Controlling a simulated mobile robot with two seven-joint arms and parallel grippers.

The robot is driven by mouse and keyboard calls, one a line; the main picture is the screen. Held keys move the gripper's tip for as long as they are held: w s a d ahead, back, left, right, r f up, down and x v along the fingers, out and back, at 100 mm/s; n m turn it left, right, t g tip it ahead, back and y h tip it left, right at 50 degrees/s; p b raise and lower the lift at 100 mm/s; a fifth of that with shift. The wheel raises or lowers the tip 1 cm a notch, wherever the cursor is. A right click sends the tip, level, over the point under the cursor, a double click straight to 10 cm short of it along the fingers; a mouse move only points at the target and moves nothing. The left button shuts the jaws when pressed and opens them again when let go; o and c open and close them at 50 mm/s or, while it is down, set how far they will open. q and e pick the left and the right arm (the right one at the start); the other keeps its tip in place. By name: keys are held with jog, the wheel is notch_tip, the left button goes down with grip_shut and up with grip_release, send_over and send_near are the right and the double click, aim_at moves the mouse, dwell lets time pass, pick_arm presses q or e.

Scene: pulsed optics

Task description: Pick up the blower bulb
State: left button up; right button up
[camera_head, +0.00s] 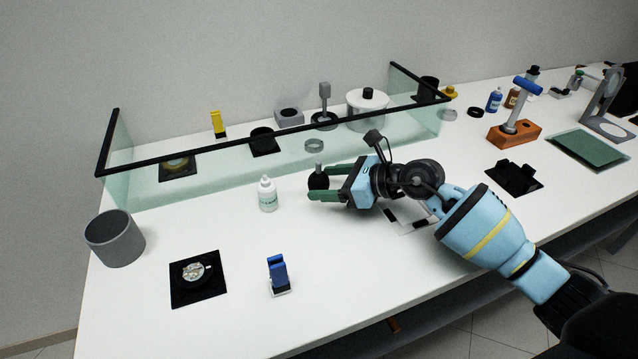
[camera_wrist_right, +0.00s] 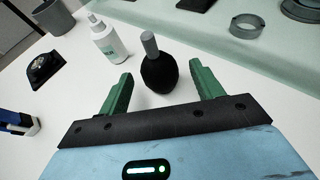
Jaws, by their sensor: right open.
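The blower bulb (camera_head: 318,181) is a round black bulb with a grey nozzle pointing up. It stands on the white table just ahead of my right gripper (camera_head: 322,188). In the right wrist view the bulb (camera_wrist_right: 160,73) sits just beyond and between the green fingertips of my right gripper (camera_wrist_right: 161,82). The gripper is open, with a finger to each side, and nothing is held. My left gripper is not in view.
A white dropper bottle (camera_head: 267,194) stands close to the left of the bulb. A clear glass guard (camera_head: 230,176) with a black rim runs behind. A grey cup (camera_head: 115,240), a black mat (camera_head: 190,292) and a blue-and-white item (camera_head: 278,272) are nearer left. Front-centre table is clear.

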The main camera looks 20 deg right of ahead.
jog(key=shift+x, duration=1.4)
jog(key=shift+c, duration=0.4)
jog(key=c, duration=0.8)
jog(key=shift+r, duration=0.1)
